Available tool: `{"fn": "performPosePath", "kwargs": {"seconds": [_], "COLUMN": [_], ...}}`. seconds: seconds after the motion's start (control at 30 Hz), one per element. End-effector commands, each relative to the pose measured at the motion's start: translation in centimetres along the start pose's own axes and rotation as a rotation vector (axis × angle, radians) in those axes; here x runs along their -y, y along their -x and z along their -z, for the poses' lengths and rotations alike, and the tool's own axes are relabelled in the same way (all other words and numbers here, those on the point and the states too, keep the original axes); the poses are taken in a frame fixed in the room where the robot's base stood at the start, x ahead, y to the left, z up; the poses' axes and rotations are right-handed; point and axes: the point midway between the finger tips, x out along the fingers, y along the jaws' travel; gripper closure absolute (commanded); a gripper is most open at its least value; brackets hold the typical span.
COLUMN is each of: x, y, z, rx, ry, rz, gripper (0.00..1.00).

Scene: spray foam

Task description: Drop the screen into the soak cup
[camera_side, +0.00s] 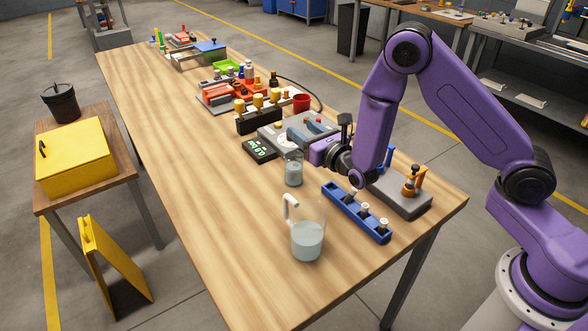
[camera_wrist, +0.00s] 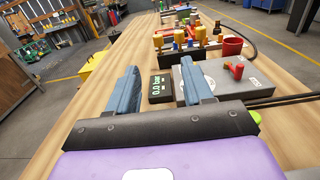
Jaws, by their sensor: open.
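My gripper (camera_side: 304,130) is open and empty, above the grey instrument block in the middle of the table. Its two blue-grey fingers (camera_wrist: 160,72) stand wide apart in the wrist view, with no object between them. A small clear beaker of liquid (camera_side: 293,171) stands upright in front of the gripper. A larger clear jug of liquid with a white handle (camera_side: 307,238) stands nearer the front. I cannot tell which vessel is the soak cup. I cannot clearly pick out the screen; a pale round disc (camera_side: 286,140) shows on the grey block, partly near the fingers.
A black box with green digits (camera_side: 259,150) lies left of the grey block (camera_wrist: 250,88). A blue rack with white-topped vials (camera_side: 357,213) lies right of the jug. A red cup (camera_side: 301,102) and amber-topped bottles (camera_side: 258,101) stand behind. The table's left side is clear.

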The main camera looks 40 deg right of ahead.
Motion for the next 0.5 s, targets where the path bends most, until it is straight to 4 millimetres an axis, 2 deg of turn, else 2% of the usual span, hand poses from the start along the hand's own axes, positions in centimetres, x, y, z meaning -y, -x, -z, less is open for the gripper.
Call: {"fn": "performPosePath", "kwargs": {"seconds": [0.4, 0.5], "x": [-0.2, -0.1], "y": [8.8, 9.8], "z": [0.1, 0.0], "rx": [-0.004, 0.001], "ry": [0.006, 0.001], "rz": [-0.006, -0.004], "gripper": [0.49, 0.49]}}
